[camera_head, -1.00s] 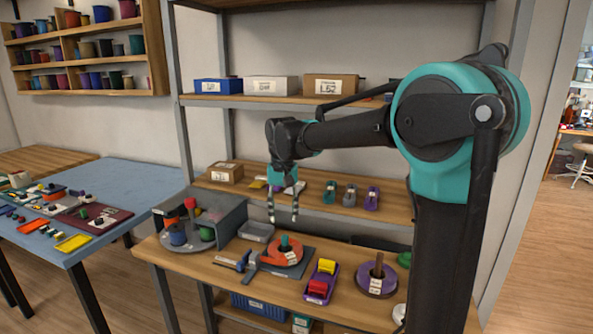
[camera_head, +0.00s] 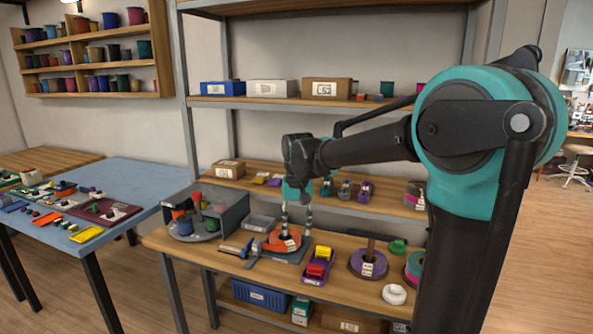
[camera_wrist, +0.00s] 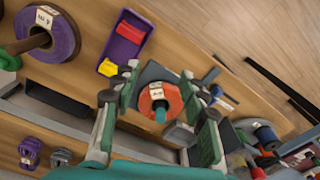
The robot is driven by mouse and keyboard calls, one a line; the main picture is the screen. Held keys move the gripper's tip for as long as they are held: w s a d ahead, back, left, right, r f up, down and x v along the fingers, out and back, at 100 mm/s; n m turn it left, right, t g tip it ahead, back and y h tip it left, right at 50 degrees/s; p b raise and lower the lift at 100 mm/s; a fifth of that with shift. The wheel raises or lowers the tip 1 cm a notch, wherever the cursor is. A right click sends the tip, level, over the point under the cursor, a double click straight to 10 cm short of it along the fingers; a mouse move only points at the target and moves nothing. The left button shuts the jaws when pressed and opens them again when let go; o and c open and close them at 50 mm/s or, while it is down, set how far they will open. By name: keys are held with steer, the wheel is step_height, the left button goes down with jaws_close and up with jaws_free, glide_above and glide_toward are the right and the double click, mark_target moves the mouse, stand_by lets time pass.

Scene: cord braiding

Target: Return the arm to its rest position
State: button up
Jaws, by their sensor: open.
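My gripper (camera_head: 297,222) hangs from my raised arm, fingers pointing down, above the workbench (camera_head: 220,262). It is open and empty. The gap between fingertips and spool cannot be judged exactly. My arm is bent at the teal elbow joint and reaches to the left.
A purple tray (camera_head: 315,271) with red and yellow pieces and a purple spool (camera_head: 367,266) stand right of the orange spool. A shelf (camera_head: 345,187) runs behind the bench. A blue table (camera_head: 120,190) stands further left.

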steer(key=s+d+f+t, duration=0.3)
steer(key=s+d+f, duration=1.3)
steer(key=d, duration=0.3)
steer(key=shift+s+f+t, duration=0.25)
steer(key=shift+s+t, duration=0.05)
steer(key=shift+s, duration=0.55)
